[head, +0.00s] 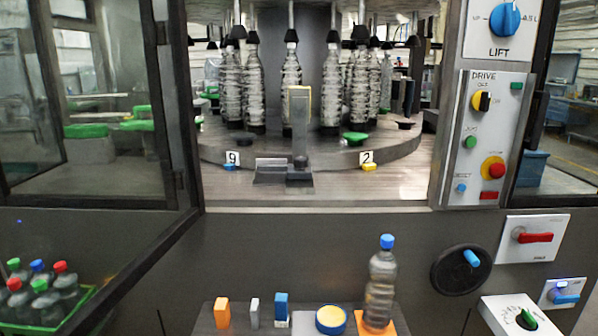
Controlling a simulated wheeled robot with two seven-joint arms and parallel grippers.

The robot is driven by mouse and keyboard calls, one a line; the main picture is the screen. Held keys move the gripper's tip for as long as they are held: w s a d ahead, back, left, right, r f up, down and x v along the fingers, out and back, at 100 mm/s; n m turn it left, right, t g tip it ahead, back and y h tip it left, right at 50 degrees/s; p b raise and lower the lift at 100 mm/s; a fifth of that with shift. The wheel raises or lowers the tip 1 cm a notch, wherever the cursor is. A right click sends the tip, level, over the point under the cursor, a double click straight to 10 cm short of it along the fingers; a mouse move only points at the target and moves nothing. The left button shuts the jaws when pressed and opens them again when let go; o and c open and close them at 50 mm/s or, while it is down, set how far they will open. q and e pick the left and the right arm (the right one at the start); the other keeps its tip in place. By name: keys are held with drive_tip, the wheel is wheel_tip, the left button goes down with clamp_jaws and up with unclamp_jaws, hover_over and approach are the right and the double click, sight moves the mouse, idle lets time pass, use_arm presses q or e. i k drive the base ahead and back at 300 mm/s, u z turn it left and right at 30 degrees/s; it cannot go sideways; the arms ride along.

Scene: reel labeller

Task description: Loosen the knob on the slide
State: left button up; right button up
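A low metal slide-like bracket (270,172) lies on the machine's deck in front of the round bottle carousel, near the middle of the head view. A grey upright post (300,130) with a yellow top edge stands at its right end. A blue LIFT knob (505,19) and a black handwheel with a blue handle (472,258) are on the machine's front at the right. Neither of my grippers is in view.
A glass door (95,110) stands open at the left. Clear bottles (332,90) stand on the carousel (390,150). A shelf in front holds small coloured blocks (222,312), a yellow disc (331,319) and a blue-capped bottle (381,285). A green crate (75,315) is at lower left.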

sight(301, 163)
drive_tip(key=z, duration=0.9)
drive_tip(key=i, duration=0.6)
drive_tip(key=u, duration=1.1)
